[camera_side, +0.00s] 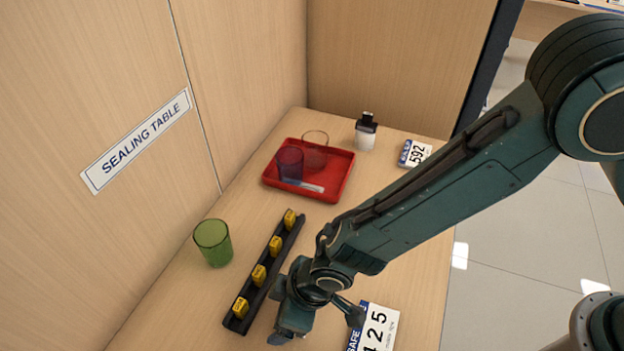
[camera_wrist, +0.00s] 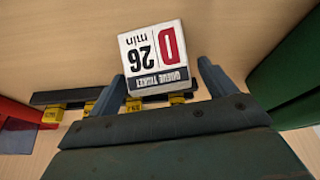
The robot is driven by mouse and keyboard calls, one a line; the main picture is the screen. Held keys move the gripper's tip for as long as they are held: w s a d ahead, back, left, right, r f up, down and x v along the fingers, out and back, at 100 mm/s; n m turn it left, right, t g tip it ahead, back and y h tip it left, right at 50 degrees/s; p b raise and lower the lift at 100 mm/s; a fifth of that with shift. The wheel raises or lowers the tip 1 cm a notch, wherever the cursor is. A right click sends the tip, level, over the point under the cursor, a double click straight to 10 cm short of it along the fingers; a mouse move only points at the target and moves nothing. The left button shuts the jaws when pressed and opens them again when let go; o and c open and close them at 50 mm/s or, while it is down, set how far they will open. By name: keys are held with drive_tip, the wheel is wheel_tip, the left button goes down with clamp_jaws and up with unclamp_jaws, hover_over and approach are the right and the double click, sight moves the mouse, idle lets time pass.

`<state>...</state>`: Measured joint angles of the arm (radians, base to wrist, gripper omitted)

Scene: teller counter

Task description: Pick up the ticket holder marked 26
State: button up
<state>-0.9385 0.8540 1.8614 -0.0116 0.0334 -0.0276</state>
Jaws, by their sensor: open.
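The ticket holder marked 26 (camera_wrist: 153,58) is a white card with a red panel with a D and a black "QUEUE TICKET" strip. It appears upside down in the wrist view. My gripper (camera_wrist: 163,85) is open, with one finger on either side of the holder's lower part in that view. I cannot tell whether either finger touches it. In the side view my gripper (camera_side: 318,325) is low over the counter, right of the black rail. I cannot make out the holder there.
The black rail (camera_side: 287,247) with several yellow blocks lies beside my gripper. A green cup (camera_side: 213,243) stands left of it. A red tray (camera_side: 322,190) holding cups lies farther back, near a small bottle (camera_side: 366,132). Cards marked 592 (camera_side: 415,153) and 125 (camera_side: 376,328) lie on the right.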

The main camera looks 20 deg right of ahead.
drive_tip(key=shift+c, duration=0.4)
drive_tip(key=c, duration=1)
drive_tip(key=shift+r, duration=0.1)
wheel_tip(320, 180, up, 20)
idle(0.3)
